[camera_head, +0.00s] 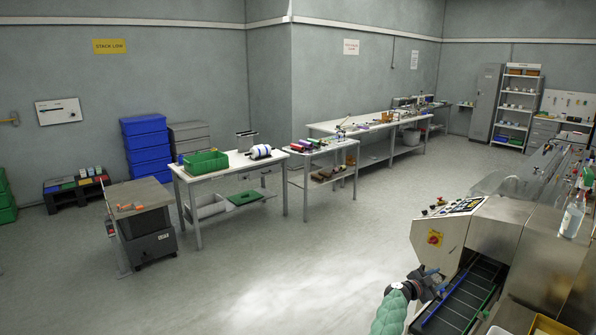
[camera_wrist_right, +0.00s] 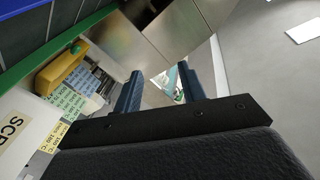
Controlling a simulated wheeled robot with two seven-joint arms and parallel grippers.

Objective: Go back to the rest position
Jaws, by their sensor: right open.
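My right arm comes in at the bottom right of the head view, with its gripper (camera_head: 435,281) over the left edge of the machine's dark infeed bed. In the right wrist view the two dark fingers of the gripper (camera_wrist_right: 161,90) stand apart with nothing between them. The flow wrapper (camera_head: 490,235), with steel covers and a red-and-yellow stop button, stands right beside this gripper. Its infeed bed (camera_head: 462,300) has blue and green rails. My left gripper is in neither view.
A yellow bin (camera_wrist_right: 62,73) and printed label cards lie by the machine in the wrist view. A bottle (camera_head: 573,220) stands on the machine. A table with a green crate (camera_head: 205,164) and a grey cart (camera_head: 140,195) stand across the room. The middle floor is clear.

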